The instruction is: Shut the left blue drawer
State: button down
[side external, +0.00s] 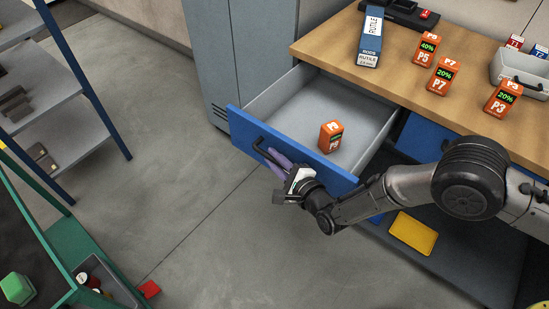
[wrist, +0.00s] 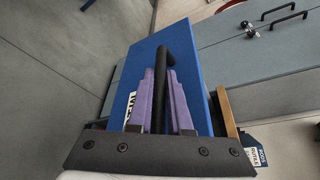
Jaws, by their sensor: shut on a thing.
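The left blue drawer (side external: 298,154) is pulled open from under the wooden bench top, and its grey inside shows in the side external view. An orange box (side external: 330,136) stands in it. My gripper (side external: 277,164) is at the drawer's front, shut on the black handle (side external: 264,150). In the wrist view the purple fingers (wrist: 160,100) lie on both sides of the handle (wrist: 162,75), in front of the blue drawer face (wrist: 135,75). Part of the handle is hidden by the fingers.
The wooden bench top (side external: 395,75) carries several orange boxes, a blue RUTILE box (side external: 371,36) and a grey bin (side external: 520,72). A second blue drawer front (side external: 422,138) is at right. A grey cabinet (side external: 240,50) stands behind. The floor left of the drawer is clear.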

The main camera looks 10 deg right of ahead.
jog(key=shift+d, duration=0.1)
jog(key=w+d, duration=2.1)
jog(key=shift+w+d, duration=0.35)
jog(key=shift+d, duration=0.05)
jog(key=c, duration=1.1)
grip_release()
jog(key=shift+w, duration=0.1)
jog(key=shift+o, duration=1.3)
jog(key=shift+r, duration=0.1)
